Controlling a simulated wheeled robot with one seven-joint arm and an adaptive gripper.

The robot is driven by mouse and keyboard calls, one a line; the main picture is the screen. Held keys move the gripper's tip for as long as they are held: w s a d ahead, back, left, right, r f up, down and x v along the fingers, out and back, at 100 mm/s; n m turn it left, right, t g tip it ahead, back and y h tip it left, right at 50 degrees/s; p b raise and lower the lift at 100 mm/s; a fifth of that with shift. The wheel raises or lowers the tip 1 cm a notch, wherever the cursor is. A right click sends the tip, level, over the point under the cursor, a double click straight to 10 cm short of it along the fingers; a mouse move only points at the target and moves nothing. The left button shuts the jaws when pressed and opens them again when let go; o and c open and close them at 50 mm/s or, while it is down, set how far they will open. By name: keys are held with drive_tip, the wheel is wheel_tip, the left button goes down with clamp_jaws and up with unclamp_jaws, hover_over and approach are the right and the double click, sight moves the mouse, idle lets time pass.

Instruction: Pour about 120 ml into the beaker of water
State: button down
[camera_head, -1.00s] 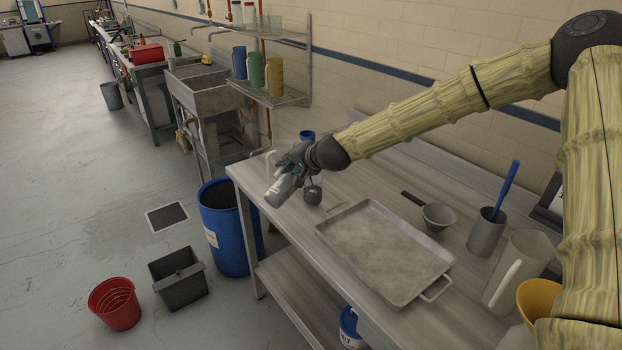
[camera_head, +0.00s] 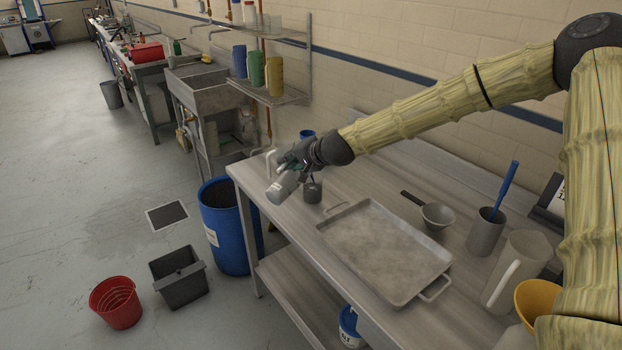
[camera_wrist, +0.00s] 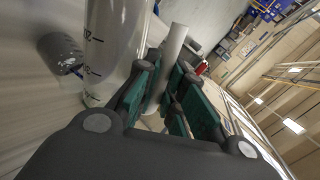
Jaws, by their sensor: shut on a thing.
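My gripper (camera_head: 292,165) is shut on a pale graduated vessel (camera_head: 280,188) above the near left end of the steel table. The vessel is strongly tilted, one end toward the lower left. In the wrist view the vessel (camera_wrist: 118,35) looks clear with black marks, and a pale bar like its handle (camera_wrist: 172,60) sits between my fingers (camera_wrist: 165,105). A small dark container (camera_head: 313,190) stands on the table just right of the vessel. It also shows in the wrist view (camera_wrist: 60,52). A pale curved handle shape (camera_head: 270,162) shows behind my gripper. I cannot make out the water beaker or any stream.
A steel tray (camera_head: 385,250) lies mid-table. Beyond it are a strainer (camera_head: 438,216), a grey cup (camera_head: 486,232) with a blue tool, a clear jug (camera_head: 520,265) and a yellow bowl (camera_head: 538,300). A blue barrel (camera_head: 225,240) stands by the table's left end.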

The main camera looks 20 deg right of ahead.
sight(281, 177)
drive_tip(key=shift+d, duration=0.1)
drive_tip(key=shift+n+t+h, duration=0.5)
drive_tip(key=shift+n+h, duration=0.1)
drive_tip(key=shift+n, duration=0.1)
drive_tip(key=f+b, duration=0.1)
drive_tip(key=s+a+f+b, duration=0.1)
drive_tip(key=b, duration=0.1)
drive_tip(key=a+f+b, duration=0.1)
drive_tip(key=shift+s+a, duration=0.25)
drive_tip(key=shift+a+f+b, duration=0.1)
drive_tip(key=shift+b, duration=0.35)
drive_tip(key=shift+s+a+f+n+t+h+b, duration=0.25)
drive_tip(key=shift+f+n+t+h+b, duration=0.25)
drive_tip(key=shift+b, duration=0.3)
idle(0.4)
